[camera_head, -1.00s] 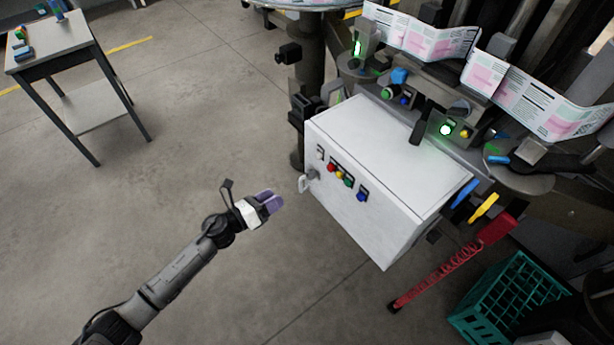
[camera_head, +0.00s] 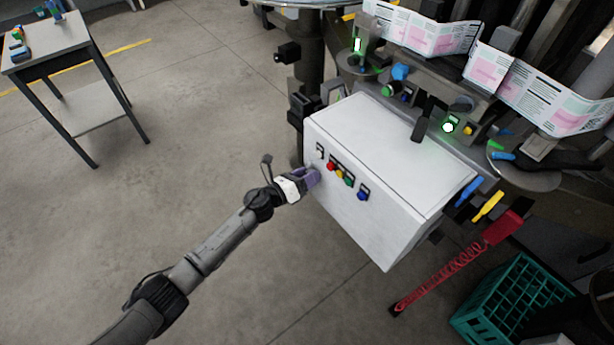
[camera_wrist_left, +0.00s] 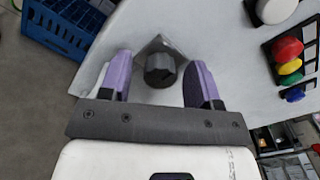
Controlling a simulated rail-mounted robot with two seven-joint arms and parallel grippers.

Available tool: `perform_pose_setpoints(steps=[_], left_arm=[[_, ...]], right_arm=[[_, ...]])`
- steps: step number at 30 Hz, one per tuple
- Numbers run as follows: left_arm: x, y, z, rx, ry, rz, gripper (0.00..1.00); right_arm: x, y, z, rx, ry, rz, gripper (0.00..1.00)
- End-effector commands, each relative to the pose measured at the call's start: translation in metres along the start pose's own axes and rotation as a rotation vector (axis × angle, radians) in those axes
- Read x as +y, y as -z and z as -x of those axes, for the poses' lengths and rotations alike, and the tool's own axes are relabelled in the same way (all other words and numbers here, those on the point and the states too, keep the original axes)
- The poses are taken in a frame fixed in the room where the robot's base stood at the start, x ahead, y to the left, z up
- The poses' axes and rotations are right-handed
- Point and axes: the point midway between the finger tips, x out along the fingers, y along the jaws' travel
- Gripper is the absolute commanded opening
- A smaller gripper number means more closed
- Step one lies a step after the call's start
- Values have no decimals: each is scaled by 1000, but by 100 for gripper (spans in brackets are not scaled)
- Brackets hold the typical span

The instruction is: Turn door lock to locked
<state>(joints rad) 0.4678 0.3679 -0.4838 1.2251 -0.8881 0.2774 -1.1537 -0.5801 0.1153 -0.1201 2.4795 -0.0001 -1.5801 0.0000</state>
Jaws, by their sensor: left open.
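The door lock (camera_wrist_left: 160,68) shows in the left wrist view as a dark faceted knob on a grey diamond-shaped plate, on the white cabinet (camera_wrist_left: 225,40). My left gripper (camera_wrist_left: 158,80) is open, with one purple finger on each side of the knob and a visible gap on both sides. In the head view my left gripper (camera_head: 312,177) is at the left end of the front of the white cabinet (camera_head: 385,228) and hides the lock. I cannot tell which way the lock is turned. My right gripper is in neither view.
Red (camera_head: 332,166), yellow (camera_head: 339,174), green (camera_head: 348,181) and blue (camera_head: 362,195) buttons sit right of my gripper.

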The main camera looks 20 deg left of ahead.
Motion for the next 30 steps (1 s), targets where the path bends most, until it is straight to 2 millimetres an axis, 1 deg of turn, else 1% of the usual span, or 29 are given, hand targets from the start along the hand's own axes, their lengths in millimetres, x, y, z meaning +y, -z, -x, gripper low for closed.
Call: perform_pose_setpoints(steps=[8, 11, 24, 30], left_arm=[[0, 0, -1, 0, 0, 0, 57], [0, 0, -1, 0, 0, 0, 49], [0, 0, -1, 0, 0, 0, 8], [0, -1, -1, 0, 0, 17, 8]], right_arm=[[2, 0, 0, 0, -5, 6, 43], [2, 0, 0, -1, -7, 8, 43], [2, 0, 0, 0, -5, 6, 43], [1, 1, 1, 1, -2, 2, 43]])
